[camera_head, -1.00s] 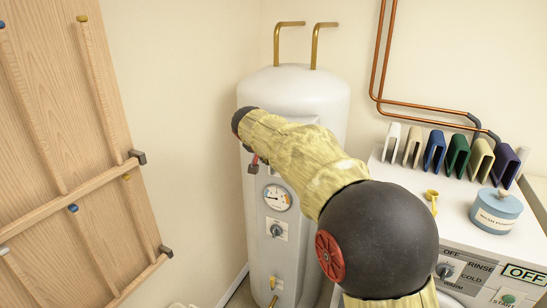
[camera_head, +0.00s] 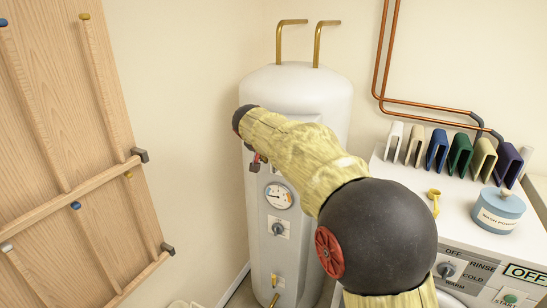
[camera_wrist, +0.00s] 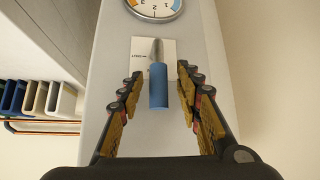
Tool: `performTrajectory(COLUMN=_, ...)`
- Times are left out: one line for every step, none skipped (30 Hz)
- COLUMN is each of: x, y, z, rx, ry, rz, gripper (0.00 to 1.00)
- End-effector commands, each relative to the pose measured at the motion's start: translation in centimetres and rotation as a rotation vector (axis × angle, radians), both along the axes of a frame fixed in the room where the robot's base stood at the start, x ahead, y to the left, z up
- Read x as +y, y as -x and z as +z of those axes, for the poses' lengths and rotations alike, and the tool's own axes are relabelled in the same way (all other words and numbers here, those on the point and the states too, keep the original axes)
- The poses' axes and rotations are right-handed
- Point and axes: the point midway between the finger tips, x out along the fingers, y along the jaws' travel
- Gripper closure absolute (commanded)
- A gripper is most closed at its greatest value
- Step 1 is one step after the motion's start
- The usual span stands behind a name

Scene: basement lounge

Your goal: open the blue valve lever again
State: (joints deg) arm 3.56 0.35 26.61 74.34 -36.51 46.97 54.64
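The blue valve lever (camera_wrist: 158,87) shows in the wrist view as a blue grip on a grey metal stem, in front of a white label plate (camera_wrist: 140,50) on the tank. The grip points down the picture. My gripper (camera_wrist: 160,76) is open, with one finger on each side of the lever. I see gaps between the fingers and the grip. In the head view my arm hides the lever, and only a small dark red part of my gripper (camera_head: 256,163) shows at the tank's front.
The white tank (camera_head: 295,90) stands in the corner with a gauge (camera_head: 279,196) and a grey knob (camera_head: 278,229). To its right, a white machine (camera_head: 460,225) carries several coloured holders and a blue wash-powder tub (camera_head: 498,208).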

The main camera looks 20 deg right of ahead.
Motion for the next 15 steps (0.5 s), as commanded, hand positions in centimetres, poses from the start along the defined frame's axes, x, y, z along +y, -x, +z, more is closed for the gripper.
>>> performTrajectory(x=0.0, y=0.0, z=0.0, rx=0.0, ry=0.0, rz=0.0, gripper=0.65)
performTrajectory(x=0.0, y=0.0, z=0.0, rx=-0.001, ry=0.001, rz=0.0, gripper=0.65)
performTrajectory(x=0.0, y=0.0, z=0.1, rx=-0.002, ry=0.0, rz=0.0, gripper=0.65)
performTrajectory(x=0.1, y=0.1, z=0.2, rx=-0.002, ry=0.0, rz=0.0, gripper=0.65)
performTrajectory(x=0.1, y=0.1, z=0.3, rx=-0.002, ry=0.0, rz=0.0, gripper=0.65)
performTrajectory(x=0.3, y=0.2, z=0.5, rx=-0.002, ry=0.0, rz=0.0, gripper=0.65)
performTrajectory(x=0.4, y=0.4, z=0.7, rx=-0.002, ry=0.001, rz=0.001, gripper=0.65)
performTrajectory(x=0.6, y=0.6, z=1.0, rx=-0.002, ry=0.0, rz=0.001, gripper=0.65)
performTrajectory(x=0.9, y=0.8, z=1.4, rx=-0.004, ry=0.0, rz=0.002, gripper=0.65)
performTrajectory(x=1.1, y=1.1, z=1.8, rx=-0.005, ry=0.0, rz=0.002, gripper=0.65)
performTrajectory(x=1.4, y=1.4, z=2.2, rx=-0.005, ry=0.0, rz=0.001, gripper=0.65)
performTrajectory(x=1.7, y=1.8, z=2.8, rx=-0.005, ry=0.0, rz=0.001, gripper=0.65)
performTrajectory(x=2.1, y=2.1, z=3.2, rx=-0.005, ry=0.0, rz=0.002, gripper=0.65)
performTrajectory(x=2.4, y=2.5, z=3.7, rx=-0.005, ry=0.0, rz=0.002, gripper=0.65)
performTrajectory(x=2.8, y=2.9, z=4.3, rx=-0.004, ry=0.0, rz=0.002, gripper=0.65)
